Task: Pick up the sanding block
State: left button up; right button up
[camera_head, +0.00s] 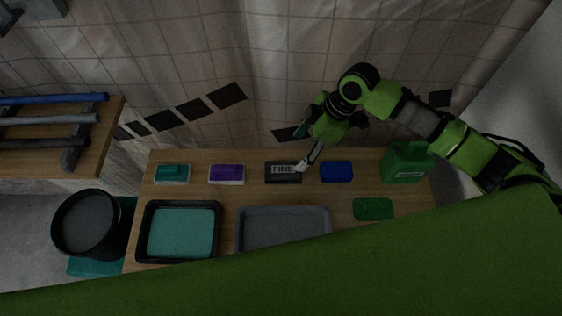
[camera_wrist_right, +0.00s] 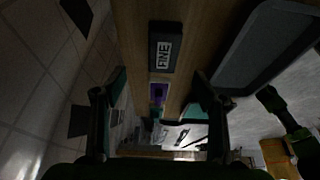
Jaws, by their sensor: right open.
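The sanding block (camera_head: 284,178), a dark block with a pale "FINE" label, lies on the wooden table between a purple block and a blue block. My right gripper (camera_head: 307,153) is just above and to the right of it, open, with its fingers pointing down towards the table. The right wrist view shows the sanding block (camera_wrist_right: 165,62) beyond the open fingertips (camera_wrist_right: 158,82), apart from them, with nothing held. My left gripper is not in view.
A purple block (camera_head: 227,174), teal block (camera_head: 172,173) and blue block (camera_head: 336,171) share the row. A green canister (camera_head: 405,165) stands right, a green item (camera_head: 373,209) before it. A black tray with teal contents (camera_head: 147,232) and a grey tray (camera_head: 284,227) lie nearer.

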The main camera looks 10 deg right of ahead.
send_over(284, 169)
jog(key=d, duration=0.2)
notch_tip(284, 169, down, 6)
jog(key=shift+s+d+r, duration=0.1)
jog(key=shift+s+r, duration=0.05)
jog(key=shift+r, duration=0.05)
jog(key=shift+f, duration=0.35)
jog(key=shift+a+f+p, duration=0.2)
jog(key=shift+p, duration=0.1)
jog(key=shift+a+f, duration=0.25)
jog(key=shift+f, duration=0.05)
jog(key=p+x, duration=0.1)
jog(key=x, duration=0.2)
jog(key=shift+a+f, duration=0.15)
jog(key=shift+f, duration=0.05)
jog(key=shift+a+f, duration=0.1)
jog(key=shift+f, duration=0.15)
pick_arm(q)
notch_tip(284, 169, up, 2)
pick_arm(e)
jog(key=shift+f, duration=0.1)
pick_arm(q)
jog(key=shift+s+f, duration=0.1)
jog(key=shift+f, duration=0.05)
pick_arm(e)
jog(key=shift+f, duration=0.2)
